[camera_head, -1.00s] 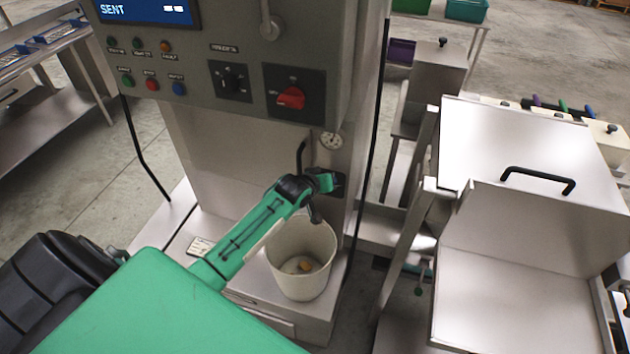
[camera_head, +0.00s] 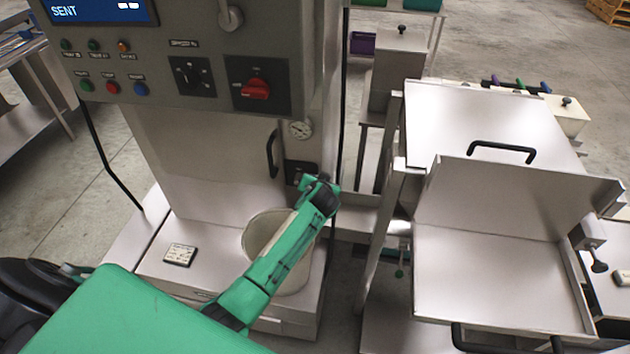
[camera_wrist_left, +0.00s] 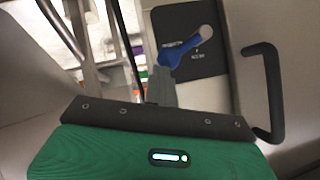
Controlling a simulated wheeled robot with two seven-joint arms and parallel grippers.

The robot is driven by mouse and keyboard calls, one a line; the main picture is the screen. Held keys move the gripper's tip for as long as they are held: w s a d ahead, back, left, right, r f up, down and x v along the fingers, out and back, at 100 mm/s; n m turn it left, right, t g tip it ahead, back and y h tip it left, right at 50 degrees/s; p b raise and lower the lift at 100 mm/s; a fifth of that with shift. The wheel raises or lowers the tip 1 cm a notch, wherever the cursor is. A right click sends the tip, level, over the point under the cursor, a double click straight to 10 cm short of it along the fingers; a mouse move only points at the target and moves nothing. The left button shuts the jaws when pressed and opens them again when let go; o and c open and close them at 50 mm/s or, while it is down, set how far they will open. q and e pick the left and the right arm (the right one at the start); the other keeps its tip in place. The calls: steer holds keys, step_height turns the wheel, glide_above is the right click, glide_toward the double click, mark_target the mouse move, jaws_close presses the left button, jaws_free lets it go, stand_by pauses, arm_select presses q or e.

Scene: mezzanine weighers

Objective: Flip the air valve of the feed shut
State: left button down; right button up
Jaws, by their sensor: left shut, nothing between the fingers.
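The air valve is a blue lever (camera_wrist_left: 181,50) on a dark plate with small labels in the left wrist view. Its handle points left and slightly down from its pivot. In the head view the valve's dark plate (camera_head: 300,172) sits low on the machine's front, below a round gauge (camera_head: 299,129); the lever cannot be made out there. My left gripper's grey fingers (camera_wrist_left: 162,87) are shut and empty, just below the handle's end in the wrist view. I cannot tell whether they touch it. In the head view my left arm reaches up to the plate's lower right. My right gripper is not in view.
A black handle (camera_wrist_left: 271,92) stands out beside the valve plate. A pale bucket (camera_head: 262,228) stands below, partly behind my arm. A control panel with a red rotary switch (camera_head: 256,88) overhangs above. A steel unit with a lid (camera_head: 490,125) stands to the right.

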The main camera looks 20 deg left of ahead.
arm_select(q)
steer(key=shift+w+d+f+m+y+b, duration=0.15)
steer(key=shift+f+m+y+b, duration=0.35)
steer(key=shift+b, duration=0.15)
